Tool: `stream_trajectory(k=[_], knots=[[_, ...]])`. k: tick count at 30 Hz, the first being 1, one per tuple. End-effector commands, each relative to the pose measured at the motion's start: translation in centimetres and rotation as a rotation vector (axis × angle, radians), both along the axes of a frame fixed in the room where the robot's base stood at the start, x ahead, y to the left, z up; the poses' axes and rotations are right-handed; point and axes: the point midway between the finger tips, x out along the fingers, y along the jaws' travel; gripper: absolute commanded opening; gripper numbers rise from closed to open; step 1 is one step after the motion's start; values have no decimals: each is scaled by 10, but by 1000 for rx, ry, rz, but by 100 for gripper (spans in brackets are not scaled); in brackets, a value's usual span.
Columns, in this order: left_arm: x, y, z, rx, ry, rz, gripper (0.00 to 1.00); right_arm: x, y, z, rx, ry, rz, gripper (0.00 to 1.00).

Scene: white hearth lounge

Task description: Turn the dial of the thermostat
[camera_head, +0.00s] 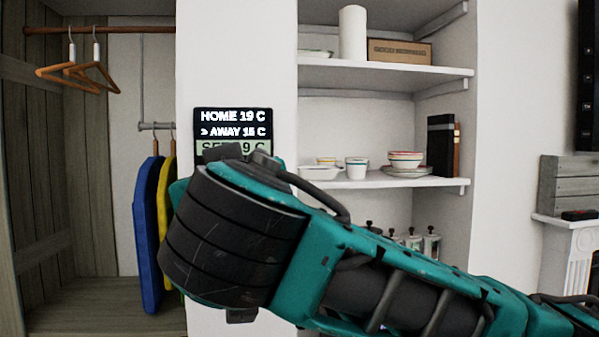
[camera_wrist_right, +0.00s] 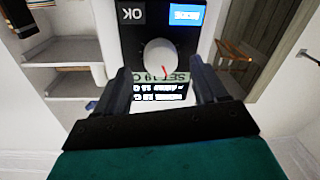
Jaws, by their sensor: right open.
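The thermostat (camera_head: 232,115) is a black panel on the white wall. Its lit display reads HOME 19 C and AWAY 15 C, with a greenish SET line partly covered by my right arm. The right wrist view shows the panel upside down, with a round white dial (camera_wrist_right: 158,54) bearing a red mark, and OK and blue buttons beyond it. My right gripper (camera_wrist_right: 160,68) is open, its two dark fingers on either side of the dial. I cannot tell whether they touch it. In the head view my wrist hides the dial and fingers. My left gripper is not in view.
Shelves (camera_head: 385,72) with dishes and a box (camera_head: 400,50) stand in a niche to the right. The wall around the panel is bare.

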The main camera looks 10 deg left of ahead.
Motion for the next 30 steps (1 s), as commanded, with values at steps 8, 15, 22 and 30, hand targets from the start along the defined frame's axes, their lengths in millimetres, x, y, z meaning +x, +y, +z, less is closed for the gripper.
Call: stream_trajectory(k=[8,15,22,30], knots=[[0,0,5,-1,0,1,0,21,8,1,-1,-1,0,71],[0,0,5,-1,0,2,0,21,8,0,-1,-1,1,71],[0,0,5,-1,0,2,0,21,8,0,0,-1,1,51],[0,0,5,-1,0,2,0,21,8,0,0,-1,1,25]])
